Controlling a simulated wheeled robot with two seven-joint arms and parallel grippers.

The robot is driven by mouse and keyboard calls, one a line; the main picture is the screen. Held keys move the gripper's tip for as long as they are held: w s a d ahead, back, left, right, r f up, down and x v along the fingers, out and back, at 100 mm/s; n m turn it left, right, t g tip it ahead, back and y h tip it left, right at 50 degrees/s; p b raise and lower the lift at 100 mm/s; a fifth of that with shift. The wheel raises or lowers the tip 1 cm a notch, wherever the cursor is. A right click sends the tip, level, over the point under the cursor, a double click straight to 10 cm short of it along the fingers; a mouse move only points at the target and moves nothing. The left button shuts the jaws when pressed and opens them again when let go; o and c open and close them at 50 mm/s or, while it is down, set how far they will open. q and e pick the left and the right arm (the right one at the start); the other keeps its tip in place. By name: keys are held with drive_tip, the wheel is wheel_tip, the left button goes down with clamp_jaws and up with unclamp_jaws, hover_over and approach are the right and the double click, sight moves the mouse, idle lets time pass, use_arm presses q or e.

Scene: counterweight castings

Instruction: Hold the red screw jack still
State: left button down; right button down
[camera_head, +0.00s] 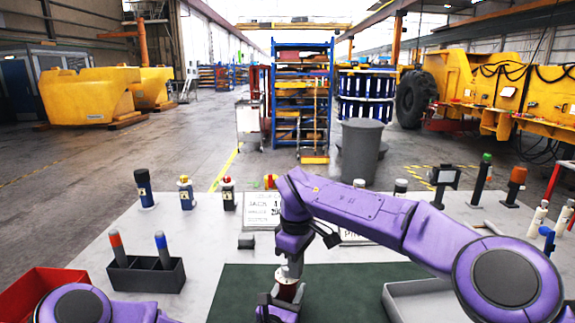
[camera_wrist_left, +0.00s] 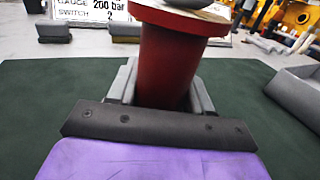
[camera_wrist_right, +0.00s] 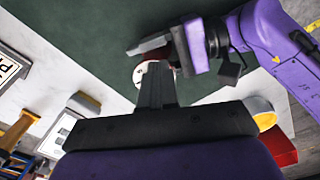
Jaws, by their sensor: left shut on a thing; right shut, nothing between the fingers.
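The red screw jack (camera_head: 287,292) stands on the green mat, mostly hidden in the head view. In the left wrist view it is an upright dark red cylinder (camera_wrist_left: 170,60) with a wider, pale-topped flange. My left gripper (camera_head: 281,304) is shut on its body, with a grey finger on each side (camera_wrist_left: 160,90). My right gripper (camera_head: 291,270) points down, shut and empty, right over the jack's top. In the right wrist view its closed fingers (camera_wrist_right: 155,70) partly cover the round pale top (camera_wrist_right: 139,76); I cannot tell whether they touch it.
The green mat (camera_head: 345,290) is otherwise bare nearby. A grey tray (camera_head: 398,304) lies to the right. A black holder (camera_head: 145,278) with two capped tools and a red bin (camera_head: 38,285) are at left. Signs (camera_head: 262,215), a dark block (camera_head: 246,241) and several bottles line the back.

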drive_tip(key=shift+w+d, duration=0.1)
drive_tip(key=shift+w, duration=0.1)
drive_tip(key=shift+w+d, duration=0.3)
drive_tip(key=shift+w, duration=0.15)
drive_tip(key=shift+w+d, duration=0.1)
drive_tip(key=shift+w, duration=0.45)
idle(0.4)
drive_tip(key=shift+d, duration=0.35)
wheel_tip(320, 180, up, 6)
idle(0.3)
